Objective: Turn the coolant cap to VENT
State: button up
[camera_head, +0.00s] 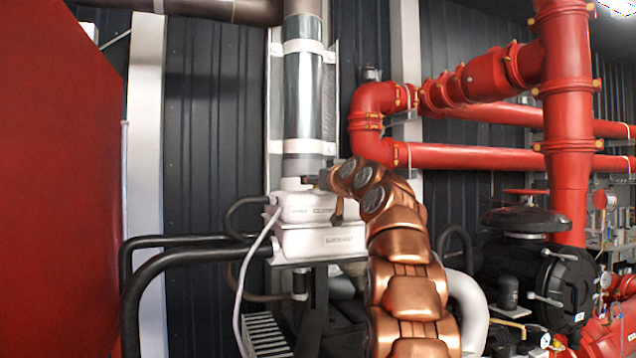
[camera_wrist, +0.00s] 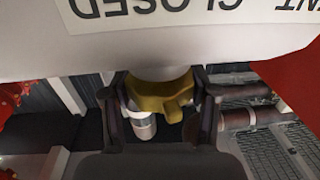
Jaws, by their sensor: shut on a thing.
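The yellow coolant cap (camera_wrist: 160,92) sits against the white tank face (camera_wrist: 180,45) in the wrist view. A stubby lobe on it points toward the bottom of the picture, slightly right. My gripper (camera_wrist: 160,84) has one dark finger on each side of the cap and is shut on it. A label reading CLOSED (camera_wrist: 150,8) shows upside down above the cap. Part of a second label, ending in NT (camera_wrist: 296,4), shows at the top right. In the head view my gripper (camera_head: 314,181) is at the top of the white tank (camera_head: 318,240), and I cannot make out the cap there.
Black hoses (camera_head: 190,258) run into the tank from the left. A vertical silver pipe (camera_head: 303,95) rises behind it. Red pipes (camera_head: 470,157) and a black pump unit (camera_head: 525,260) stand at the right. A large red panel (camera_head: 60,180) fills the left side.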

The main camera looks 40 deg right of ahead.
jog(key=shift+m+h, duration=0.3)
jog(key=shift+h, duration=0.3)
jog(key=shift+r+m+g+h, duration=0.1)
jog(key=shift+m+g+h, duration=0.3)
jog(key=shift+m+h, duration=0.4)
jog(key=m+h, duration=0.1)
jog(key=m+g+h+p, duration=0.1)
jog(key=h, duration=0.1)
jog(key=shift+d+g+h, duration=0.1)
jog(key=shift+g+h, duration=0.2)
jog(key=shift+m+g+h, duration=0.9)
jog(key=shift+m+h, duration=0.2)
jog(key=shift+h, duration=0.2)
jog(key=shift+m+g+h, duration=0.4)
jog(key=shift+h, duration=0.1)
jog(key=shift+m+g+h, duration=0.3)
jog(key=shift+g, duration=0.1)
jog(key=shift+m, duration=0.3)
jog(key=shift+g+h, duration=0.5)
jog(key=shift+g, duration=0.1)
